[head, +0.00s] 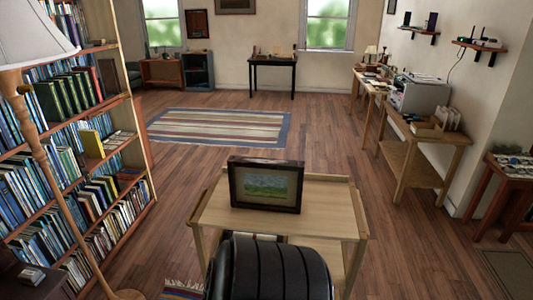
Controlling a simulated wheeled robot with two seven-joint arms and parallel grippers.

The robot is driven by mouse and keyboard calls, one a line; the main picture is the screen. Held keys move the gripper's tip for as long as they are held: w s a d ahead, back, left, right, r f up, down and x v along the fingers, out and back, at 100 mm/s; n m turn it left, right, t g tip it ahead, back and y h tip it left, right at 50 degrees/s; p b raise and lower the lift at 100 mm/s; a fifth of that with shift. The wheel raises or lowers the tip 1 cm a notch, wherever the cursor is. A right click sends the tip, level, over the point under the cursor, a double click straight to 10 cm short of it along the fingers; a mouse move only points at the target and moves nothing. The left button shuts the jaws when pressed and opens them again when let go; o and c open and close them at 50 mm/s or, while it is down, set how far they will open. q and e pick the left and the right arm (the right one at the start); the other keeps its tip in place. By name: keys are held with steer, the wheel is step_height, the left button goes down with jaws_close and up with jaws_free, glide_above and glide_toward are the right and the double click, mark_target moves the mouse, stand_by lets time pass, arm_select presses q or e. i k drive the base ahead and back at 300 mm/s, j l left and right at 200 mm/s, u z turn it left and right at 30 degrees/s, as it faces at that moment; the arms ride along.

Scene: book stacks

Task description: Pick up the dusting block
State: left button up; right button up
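I cannot make out a dusting block for certain in the head view. A small pale block-like object (32,275) lies on a dark surface at the lower left, but it is too small to tell what it is. Neither of my grippers is in view.
A light wooden table (325,220) bearing a framed picture (266,186) stands ahead. A full bookcase (128,110) and a floor lamp (45,145) stand left, side tables (432,138) right. A striped rug (220,126) lies beyond on open floor.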

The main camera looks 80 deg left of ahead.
mark_target(31, 275)
steer(key=u, duration=4.6)
steer(key=i+j+z, duration=0.1)
steer(key=i+z, duration=0.2)
steer(key=i, duration=0.45)
